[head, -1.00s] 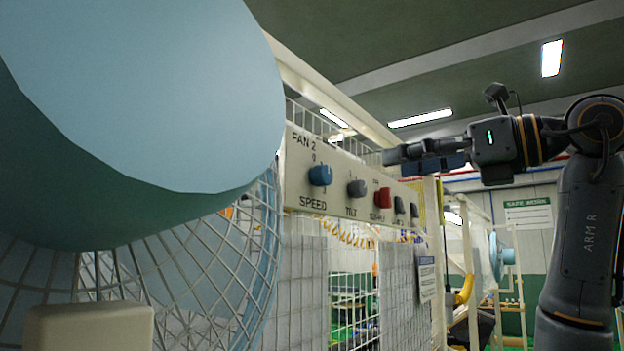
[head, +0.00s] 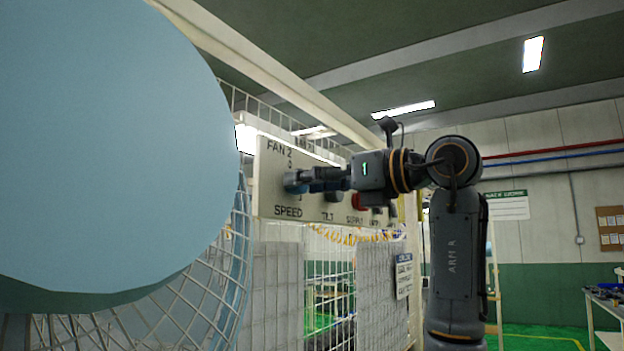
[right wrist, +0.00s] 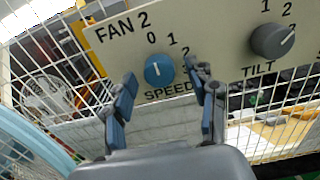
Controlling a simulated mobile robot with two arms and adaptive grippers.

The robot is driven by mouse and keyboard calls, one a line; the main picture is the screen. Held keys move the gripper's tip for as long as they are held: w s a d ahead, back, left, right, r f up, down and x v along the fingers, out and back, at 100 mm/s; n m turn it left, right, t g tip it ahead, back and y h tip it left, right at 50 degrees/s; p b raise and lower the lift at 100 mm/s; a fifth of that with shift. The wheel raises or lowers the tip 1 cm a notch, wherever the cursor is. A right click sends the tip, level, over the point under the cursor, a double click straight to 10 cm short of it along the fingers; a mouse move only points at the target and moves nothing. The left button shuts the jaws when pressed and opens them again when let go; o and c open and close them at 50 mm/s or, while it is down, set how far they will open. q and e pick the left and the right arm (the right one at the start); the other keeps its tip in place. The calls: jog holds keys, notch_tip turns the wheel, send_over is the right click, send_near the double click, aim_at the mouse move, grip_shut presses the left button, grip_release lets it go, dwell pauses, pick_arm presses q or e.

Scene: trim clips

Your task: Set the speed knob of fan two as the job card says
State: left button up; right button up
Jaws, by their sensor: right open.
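The blue SPEED knob (head: 291,183) sits on the pale FAN 2 panel (head: 270,152). In the right wrist view the same knob (right wrist: 159,70) has a white mark pointing up, roughly at the 0. The numbers 1 and 2 follow clockwise; a finger partly covers the lower numbers. My right gripper (head: 312,181) is at the panel. In the right wrist view my right gripper (right wrist: 161,76) is open, one finger on each side of the knob, with gaps visible. I cannot tell whether the fingertips touch the panel. My left gripper is not in view. No readable job card shows.
The grey TILT knob (right wrist: 272,40) is close on the right of SPEED. A red knob (head: 360,202) is farther along the panel, partly behind my gripper. A large blue fan (head: 110,150) fills the left foreground. White wire mesh (head: 330,290) stands below the panel.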

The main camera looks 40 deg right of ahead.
jog(key=c, duration=1.1)
jog(key=shift+c, duration=0.2)
jog(key=m, duration=2.3)
jog(key=shift+m, duration=0.4)
